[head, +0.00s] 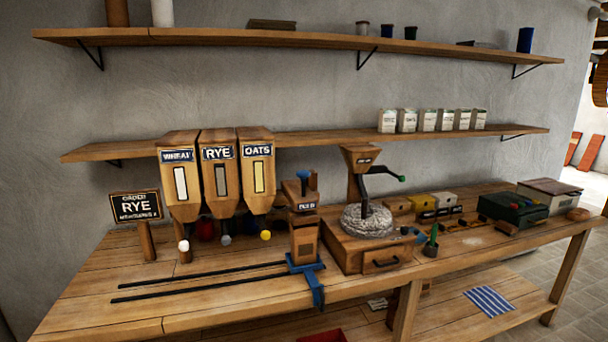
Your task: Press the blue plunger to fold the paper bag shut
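The blue plunger (304,177) stands up from the top of a small wooden press (301,202) with a dark label, near the middle of the bench. A tan paper bag (305,246) stands upright below the press head, on a blue carriage (304,264) at the right end of two dark rails. The carriage's blue handle hangs toward the bench's front edge. The bag's top is hidden by the press, so I cannot tell whether it is folded. Neither of my grippers is in view.
Grain hoppers for wheat (181,180), rye (219,178) and oats (257,172) stand left of the press. A hand mill (366,222) with a crank stands close to its right. The bench (200,312) is clear in front of the rails (190,283).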

